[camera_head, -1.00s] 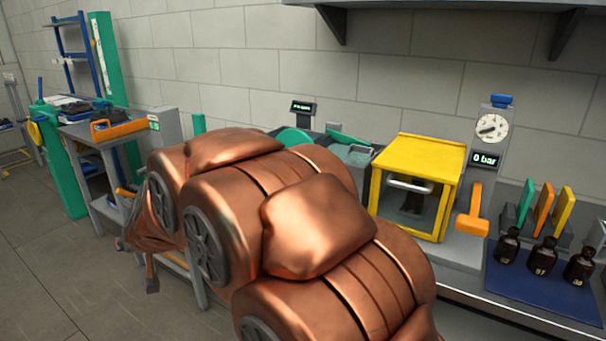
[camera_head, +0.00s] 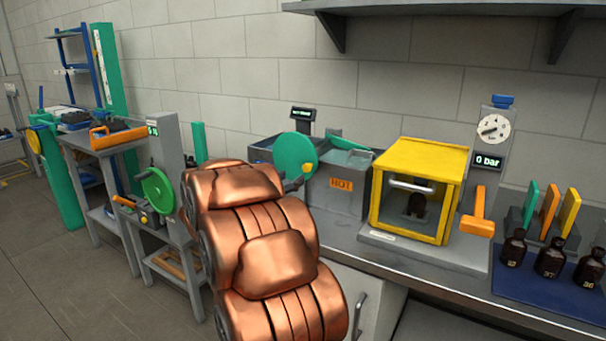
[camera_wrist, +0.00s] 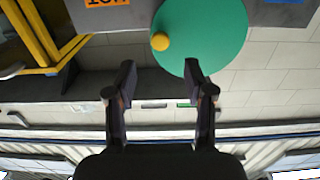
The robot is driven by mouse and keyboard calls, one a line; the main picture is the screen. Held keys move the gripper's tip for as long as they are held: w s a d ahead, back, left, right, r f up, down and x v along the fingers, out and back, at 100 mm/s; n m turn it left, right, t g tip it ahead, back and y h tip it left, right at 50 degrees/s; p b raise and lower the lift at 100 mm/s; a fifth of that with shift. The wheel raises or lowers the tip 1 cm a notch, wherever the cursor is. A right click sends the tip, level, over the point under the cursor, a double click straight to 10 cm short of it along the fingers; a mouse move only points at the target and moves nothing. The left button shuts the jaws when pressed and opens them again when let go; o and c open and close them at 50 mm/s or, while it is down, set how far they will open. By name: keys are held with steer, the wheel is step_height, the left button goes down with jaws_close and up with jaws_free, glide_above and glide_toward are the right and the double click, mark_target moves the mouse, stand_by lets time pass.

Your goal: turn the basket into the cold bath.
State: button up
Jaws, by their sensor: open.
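A grey double bath unit (camera_head: 358,205) stands on the bench, with an orange HOT label (camera_head: 341,183) on its right part. The left part has a blue label, which shows in the wrist view (camera_wrist: 285,2), its text cut off. A green disc wheel (camera_head: 294,156) with a yellow knob (camera_head: 306,168) is on the unit's front. My gripper (camera_wrist: 160,70) is open and empty; in the wrist view its fingertips are just beside the green disc (camera_wrist: 205,35) and its knob (camera_wrist: 160,41), apart from the knob. In the head view my arm mostly hides it. I cannot make out the basket.
A yellow-framed box (camera_head: 418,190) stands right of the bath, close to it. Dark bottles (camera_head: 550,257) stand on a blue mat (camera_head: 525,290) farther right. A stand with another green wheel (camera_head: 157,190) is at the left. A shelf (camera_head: 440,8) overhangs the bench.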

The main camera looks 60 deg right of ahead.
mark_target(306, 169)
steer(key=d, duration=0.6)
steer(key=shift+w+d+f, duration=0.1)
steer(key=shift+w+d, duration=0.05)
steer(key=shift+d, duration=0.65)
steer(key=shift+c, duration=0.4)
jaws_close()
